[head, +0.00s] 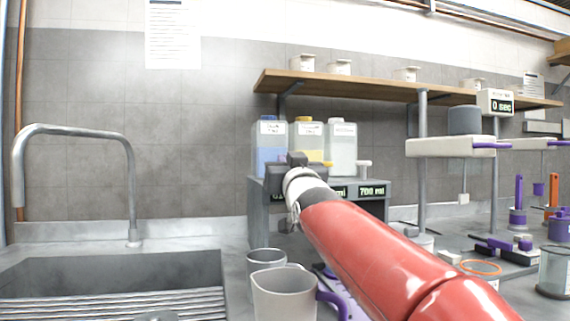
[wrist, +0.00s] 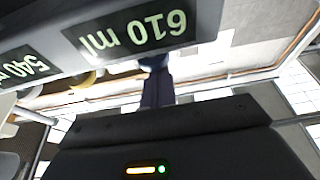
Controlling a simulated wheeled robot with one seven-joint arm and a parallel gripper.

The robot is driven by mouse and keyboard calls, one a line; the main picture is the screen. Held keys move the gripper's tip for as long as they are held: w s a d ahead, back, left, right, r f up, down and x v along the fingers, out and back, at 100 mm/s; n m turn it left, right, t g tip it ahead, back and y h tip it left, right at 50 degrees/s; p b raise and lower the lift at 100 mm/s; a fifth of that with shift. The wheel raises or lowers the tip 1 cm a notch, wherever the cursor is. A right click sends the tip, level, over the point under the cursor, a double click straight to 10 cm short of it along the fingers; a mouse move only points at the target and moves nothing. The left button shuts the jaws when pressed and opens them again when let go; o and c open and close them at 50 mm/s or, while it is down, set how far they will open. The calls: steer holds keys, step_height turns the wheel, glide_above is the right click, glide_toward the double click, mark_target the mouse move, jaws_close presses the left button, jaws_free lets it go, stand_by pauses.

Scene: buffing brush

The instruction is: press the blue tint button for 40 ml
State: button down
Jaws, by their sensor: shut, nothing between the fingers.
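The tint dispenser (head: 262,215) stands against the wall with a blue-filled bottle (head: 270,155) at its left. In the wrist view, a dark blue round button (wrist: 153,61) shows partly behind my fingers, beside the display reading 610 ml (wrist: 130,33). My gripper (wrist: 157,88) is shut and empty, its tips at or very close to this button; I cannot tell whether they touch. In the head view my gripper (head: 285,172) is at the dispenser's front left, and my arm hides the blue button and most of its display.
A yellow-filled bottle (head: 308,150) and a clear one (head: 342,153) stand beside the blue one. The yellow button (wrist: 84,80) is nearby, by a 540 ml display (wrist: 22,68). Grey jugs (head: 281,297) stand below my arm. A sink (head: 110,275) is at left, a shelf (head: 390,90) above.

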steer(key=shift+f+b, duration=0.35)
steer(key=shift+f, duration=0.35)
step_height(320, 180, up, 5)
steer(key=p, duration=0.3)
steer(key=shift+f, duration=0.15)
steer(key=b+v, duration=0.3)
steer(key=v, duration=0.7)
steer(key=shift+f, duration=0.15)
